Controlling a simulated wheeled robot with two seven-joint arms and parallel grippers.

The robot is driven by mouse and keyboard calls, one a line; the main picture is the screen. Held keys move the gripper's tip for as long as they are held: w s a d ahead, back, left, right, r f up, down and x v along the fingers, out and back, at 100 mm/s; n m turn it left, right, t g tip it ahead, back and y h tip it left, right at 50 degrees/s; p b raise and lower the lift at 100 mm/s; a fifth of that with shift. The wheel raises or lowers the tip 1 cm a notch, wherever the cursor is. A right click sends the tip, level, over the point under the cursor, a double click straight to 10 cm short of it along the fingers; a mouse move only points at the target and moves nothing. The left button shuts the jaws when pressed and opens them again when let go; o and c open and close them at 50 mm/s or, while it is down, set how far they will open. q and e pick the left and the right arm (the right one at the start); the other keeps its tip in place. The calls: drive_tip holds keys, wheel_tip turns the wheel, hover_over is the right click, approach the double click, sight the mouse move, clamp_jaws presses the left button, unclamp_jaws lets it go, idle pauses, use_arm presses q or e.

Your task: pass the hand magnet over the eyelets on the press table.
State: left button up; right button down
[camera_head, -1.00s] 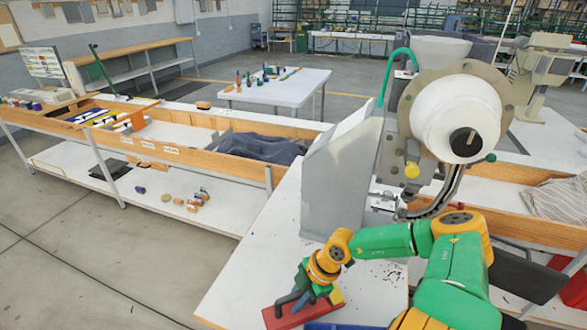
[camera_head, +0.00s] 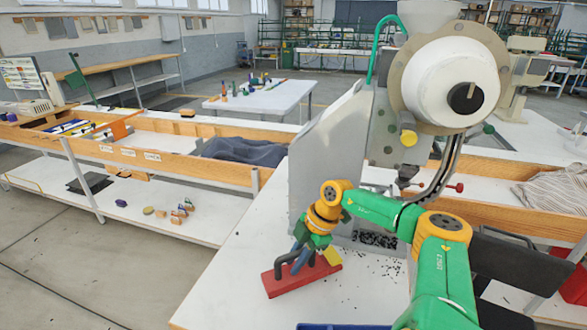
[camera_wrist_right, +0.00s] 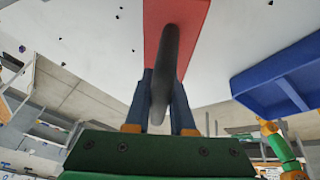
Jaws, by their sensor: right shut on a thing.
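The hand magnet (camera_head: 302,275) is a red bar with a dark handle, near the left front of the press. My right gripper (camera_head: 303,256) is shut on its handle. In the wrist view the dark handle stands between the fingers of my right gripper (camera_wrist_right: 159,100), with the red bar of the magnet (camera_wrist_right: 190,22) beyond. I cannot tell whether the bar touches the table. Eyelets (camera_head: 376,240) show as small black specks on the white press table (camera_head: 232,293), densest by the press base, right of the magnet. My left gripper is not in view.
The grey press (camera_head: 325,165) with its white drum stands behind and right of the magnet. A blue tray (camera_head: 342,326) is at the bottom edge, also large in the wrist view (camera_wrist_right: 285,78). The table left of the magnet is clear.

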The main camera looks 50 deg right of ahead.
drive_tip(key=shift+w+d, duration=0.2)
drive_tip(key=shift+d, duration=0.1)
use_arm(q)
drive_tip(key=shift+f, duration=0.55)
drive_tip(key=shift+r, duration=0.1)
use_arm(e)
drive_tip(key=shift+r, duration=0.2)
wheel_tip(320, 180, up, 7)
drive_tip(key=p, duration=0.7)
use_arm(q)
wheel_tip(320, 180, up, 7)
use_arm(e)
drive_tip(key=shift+f, duration=0.15)
drive_tip(key=shift+s, duration=0.1)
